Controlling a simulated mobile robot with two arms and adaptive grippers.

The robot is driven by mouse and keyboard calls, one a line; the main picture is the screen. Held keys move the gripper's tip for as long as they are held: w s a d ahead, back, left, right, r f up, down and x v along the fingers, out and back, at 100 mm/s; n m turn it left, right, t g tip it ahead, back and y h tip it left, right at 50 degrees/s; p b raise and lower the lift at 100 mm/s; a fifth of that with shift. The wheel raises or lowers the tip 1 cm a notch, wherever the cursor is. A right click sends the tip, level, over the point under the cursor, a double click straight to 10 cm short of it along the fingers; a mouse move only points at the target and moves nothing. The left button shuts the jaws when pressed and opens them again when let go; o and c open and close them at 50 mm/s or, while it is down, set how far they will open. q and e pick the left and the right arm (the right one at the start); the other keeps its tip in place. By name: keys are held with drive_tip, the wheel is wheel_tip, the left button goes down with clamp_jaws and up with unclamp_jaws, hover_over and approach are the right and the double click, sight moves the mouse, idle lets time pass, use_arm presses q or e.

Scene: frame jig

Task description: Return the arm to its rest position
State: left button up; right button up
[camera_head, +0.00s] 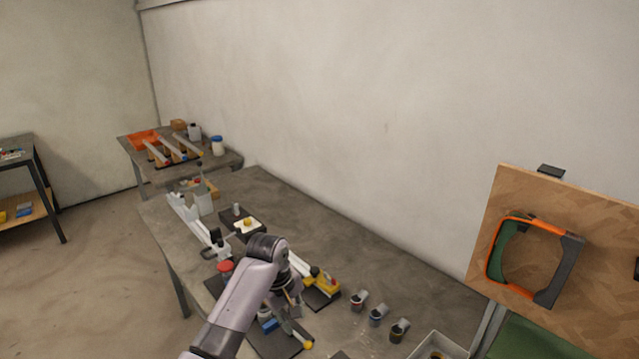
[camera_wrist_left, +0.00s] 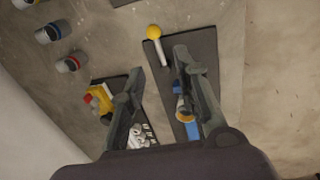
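My left arm (camera_head: 235,305) reaches in from the bottom of the head view over the workbench (camera_head: 300,220). Its gripper is mostly hidden behind the wrist there. In the left wrist view my left gripper (camera_wrist_left: 160,62) is open, its two fingers apart with no object held between them. It hangs above a dark mat (camera_wrist_left: 193,50) that bears a yellow-knobbed tool (camera_wrist_left: 155,40) and a blue part (camera_wrist_left: 192,128). My right gripper is not in view.
Several grey cups (camera_head: 377,315) stand right of the arm, near a pale tray (camera_head: 440,345). A yellow device (camera_head: 325,282) sits close by. The bench's back strip is clear.

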use_arm(q)
drive_tip(key=s+a+f+m, duration=0.2)
drive_tip(key=s+f, duration=0.1)
drive_tip(key=s, duration=0.3)
drive_tip(key=s+a+f+m+t, duration=0.1)
drive_tip(key=s+f+m, duration=0.1)
drive_tip(key=s+f, duration=0.35)
drive_tip(key=s+a+f+m, duration=0.2)
drive_tip(key=s, duration=0.6)
drive_tip(key=s+a+r+m+t+y, duration=0.1)
drive_tip(key=s+a+r+m, duration=0.2)
drive_tip(key=s, duration=0.6)
drive_tip(key=s+a+r+m+y, duration=0.15)
drive_tip(key=s+a, duration=0.25)
drive_tip(key=s, duration=0.4)
wheel_tip(320, 180, down, 28)
drive_tip(key=s+g+b, duration=0.1)
drive_tip(key=b, duration=0.2)
drive_tip(key=s+a+f+g+b, duration=0.1)
drive_tip(key=s+a+f+b, duration=0.1)
drive_tip(key=s+f, duration=1.5)
wheel_tip(320, 180, down, 2)
drive_tip(key=shift+s+a+f+g+h+b, duration=0.15)
drive_tip(key=shift+a+g+h+b, duration=0.2)
drive_tip(key=shift+a, duration=0.1)
